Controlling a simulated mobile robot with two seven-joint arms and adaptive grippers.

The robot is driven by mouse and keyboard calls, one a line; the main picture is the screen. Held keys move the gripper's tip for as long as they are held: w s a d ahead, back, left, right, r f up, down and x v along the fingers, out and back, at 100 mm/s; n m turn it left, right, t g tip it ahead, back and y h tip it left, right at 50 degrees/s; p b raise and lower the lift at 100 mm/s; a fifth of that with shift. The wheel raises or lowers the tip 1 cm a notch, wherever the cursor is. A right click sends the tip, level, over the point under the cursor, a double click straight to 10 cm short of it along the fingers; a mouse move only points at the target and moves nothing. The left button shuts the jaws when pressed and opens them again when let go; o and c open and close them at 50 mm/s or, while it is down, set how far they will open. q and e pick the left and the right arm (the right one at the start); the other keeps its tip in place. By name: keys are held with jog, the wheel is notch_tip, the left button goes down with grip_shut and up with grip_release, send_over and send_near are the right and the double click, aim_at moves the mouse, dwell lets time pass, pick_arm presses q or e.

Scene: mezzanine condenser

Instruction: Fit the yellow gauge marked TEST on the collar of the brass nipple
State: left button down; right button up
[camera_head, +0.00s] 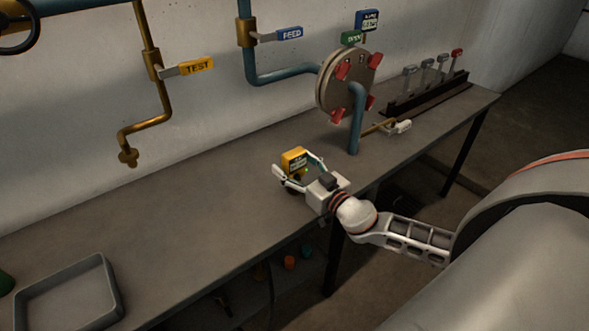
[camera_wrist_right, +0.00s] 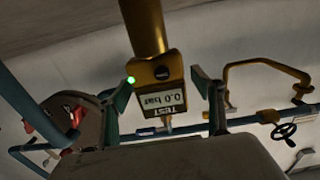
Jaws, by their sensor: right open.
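The yellow gauge (camera_head: 293,159) marked TEST is at my right gripper (camera_head: 296,169), above the table's front part. In the right wrist view the gauge (camera_wrist_right: 158,78) reads 0.0 bar upside down, with a green light and a thick brass stem. The fingers of my right gripper (camera_wrist_right: 161,92) are open on either side of it, with gaps visible there. I cannot tell whether it touches the table. The brass nipple (camera_head: 128,157) ends the brass pipe under the yellow TEST valve tag (camera_head: 197,67), at the left, well away from the gauge. My left gripper is not in view.
A grey tray (camera_head: 117,290) lies at the table's front left. A blue pipe with a round flange (camera_head: 328,92) and red clamps stands right of the gauge. A lever rack (camera_head: 430,95) is at the far right. The table (camera_head: 185,205) is clear between nipple and gauge.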

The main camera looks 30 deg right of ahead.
jog(key=c, duration=1.5)
jog(key=shift+o, duration=0.2)
jog(key=shift+r, duration=0.15)
